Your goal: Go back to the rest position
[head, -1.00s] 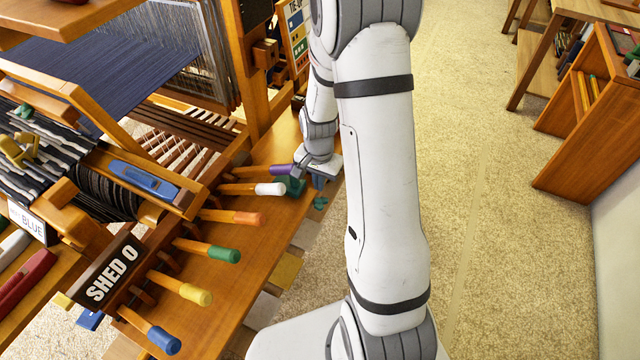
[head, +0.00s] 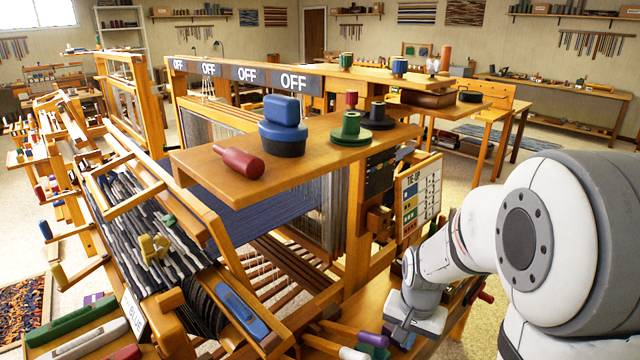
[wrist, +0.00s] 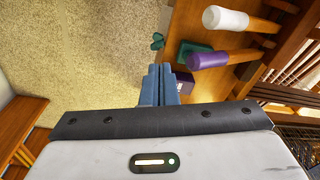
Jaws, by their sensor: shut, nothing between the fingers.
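My gripper shows in the wrist view (wrist: 159,72) with its two blue-grey fingers closed together and nothing between them. It hangs beside the loom's wooden side board. A purple-tipped lever (wrist: 208,60) and a white-tipped lever (wrist: 226,18) are just to its right there. In the head view my wrist is at the lower right, near the purple-tipped lever (head: 372,338) and the white-tipped lever (head: 352,353). The fingertips are mostly hidden in that view.
The loom's upper shelf (head: 215,177) carries a blue block, a red bobbin and a green spool. A tie-up board (head: 420,195) stands close to my forearm. Open floor (wrist: 80,60) lies left of the gripper in the wrist view.

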